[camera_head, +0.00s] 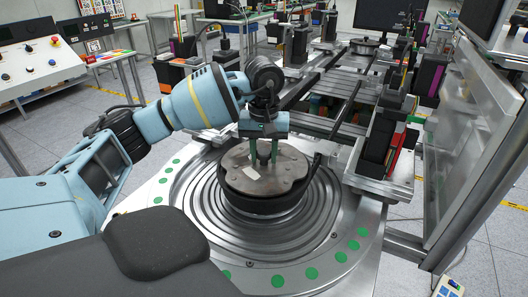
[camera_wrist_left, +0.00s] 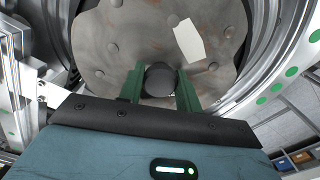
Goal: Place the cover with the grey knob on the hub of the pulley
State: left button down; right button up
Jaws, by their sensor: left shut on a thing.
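The cover (camera_head: 288,168) is a flat, worn grey-brown plate with small bumps and a white label. It is over the dark round hub (camera_head: 262,205) of the pulley, in the middle of the ringed metal disc. I cannot tell whether it touches the hub or hangs just above it. My left gripper (camera_head: 264,157) points down at the cover, its green fingers shut on the grey knob (camera_wrist_left: 160,76). In the left wrist view the cover (camera_wrist_left: 125,45) fills the top, and the fingers (camera_wrist_left: 160,88) stand on both sides of the knob. My right gripper is not in view.
The ringed metal disc (camera_head: 205,205) with green dots surrounds the hub. A dark bar (camera_head: 312,172) stands close to the cover's right side. Metal rails and dark fixtures (camera_head: 378,140) lie behind and right, beside a clear panel (camera_head: 470,130). A control console (camera_head: 35,60) is at the far left.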

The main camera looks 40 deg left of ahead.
pick_arm(q)
jog(key=shift+f, duration=0.2)
jog(key=shift+f, duration=0.3)
jog(key=c, duration=0.9)
grip_release()
notch_tip(320, 180, up, 8)
jog(key=shift+f, duration=0.1)
dwell(0.3)
